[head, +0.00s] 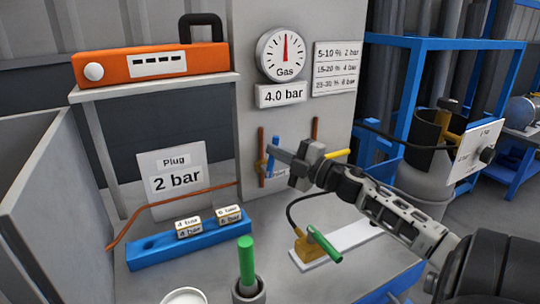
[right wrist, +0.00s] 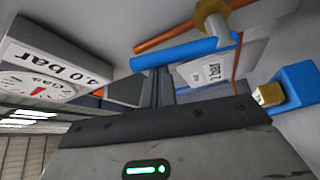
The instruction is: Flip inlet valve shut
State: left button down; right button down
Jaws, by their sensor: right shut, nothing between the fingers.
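A blue valve handle (head: 270,158) stands nearly upright, slightly tilted, along the left copper pipe (head: 261,150) on the grey wall panel. In the right wrist view the blue handle (right wrist: 185,52) runs roughly along the pipe (right wrist: 175,33) beside a brass valve body (right wrist: 212,20). A label behind the gripper is mostly hidden, so I cannot read which valve is the inlet. A yellow handle (head: 337,154) points right near the right copper pipe (head: 315,130). My right gripper (head: 276,151) is shut and empty, its tips close beside the blue handle; I cannot tell whether they touch. My left gripper is out of view.
A gauge (head: 281,54) marked Gas hangs above a 4.0 bar sign (head: 281,95). A blue block (head: 150,253) holds small labelled plugs. A green-handled fitting (head: 324,245) and a green rod (head: 246,262) stand in front. A blue rack (head: 412,90) is at right.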

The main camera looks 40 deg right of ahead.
jog(key=s+d+f+m+t+h+b, duration=0.1)
jog(key=d+f+m+t+h, duration=0.2)
jog(key=m, duration=0.8)
jog(key=shift+s+d+f+m+t+h+b, duration=0.35)
jog(key=shift+d+t+h, duration=0.25)
jog(key=shift+d+h, duration=0.35)
jog(key=shift+d, duration=0.1)
jog(key=s+a+r+p, duration=0.1)
jog(key=s+a+r, duration=0.8)
jog(key=r, duration=0.4)
jog(key=shift+s+a, duration=0.2)
jog(key=shift+a, duration=0.5)
